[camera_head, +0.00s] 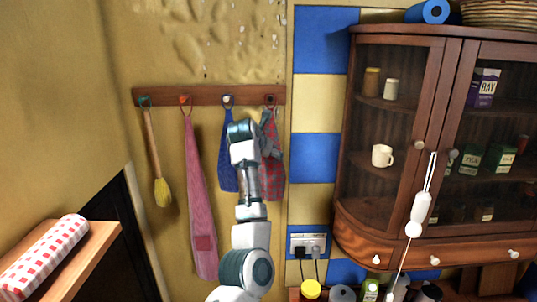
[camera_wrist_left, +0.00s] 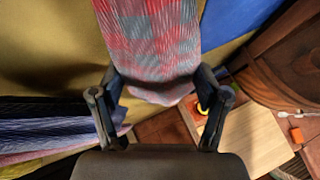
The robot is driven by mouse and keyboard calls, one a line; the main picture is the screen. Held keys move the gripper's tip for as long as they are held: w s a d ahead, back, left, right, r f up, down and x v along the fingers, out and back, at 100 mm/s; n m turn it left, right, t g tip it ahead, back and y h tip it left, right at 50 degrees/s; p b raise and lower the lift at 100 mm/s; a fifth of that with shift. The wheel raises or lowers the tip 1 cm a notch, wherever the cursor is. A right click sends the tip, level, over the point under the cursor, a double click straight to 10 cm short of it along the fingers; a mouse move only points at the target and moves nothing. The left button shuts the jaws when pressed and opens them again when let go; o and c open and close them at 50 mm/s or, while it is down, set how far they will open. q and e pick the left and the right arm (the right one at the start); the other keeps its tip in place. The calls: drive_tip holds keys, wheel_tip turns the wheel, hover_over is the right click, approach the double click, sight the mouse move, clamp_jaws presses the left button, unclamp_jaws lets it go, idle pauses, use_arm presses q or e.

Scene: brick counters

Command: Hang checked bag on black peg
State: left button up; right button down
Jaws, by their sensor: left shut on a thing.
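The red and grey checked bag (camera_head: 273,172) hangs down at the right end of the wooden peg rail (camera_head: 205,95). Its top reaches the dark rightmost peg (camera_head: 270,99); I cannot tell whether its loop is around the peg. My left gripper (camera_head: 268,138) is at the upper part of the bag, just below the rail, and is shut on it. In the left wrist view the bag (camera_wrist_left: 150,40) lies between the two fingers (camera_wrist_left: 160,105). The arm hides part of the bag's left side. My right gripper is not in view.
On the other pegs hang a yellow brush (camera_head: 161,190), a long pink cloth (camera_head: 200,200) and a blue cloth (camera_head: 227,165), close left of my arm. A glass-fronted wooden cabinet (camera_head: 345,130) stands right. A red-checked roll (camera_head: 45,255) lies on a shelf at lower left.

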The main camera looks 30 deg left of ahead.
use_arm(q)
drive_tip(key=o, duration=1.2)
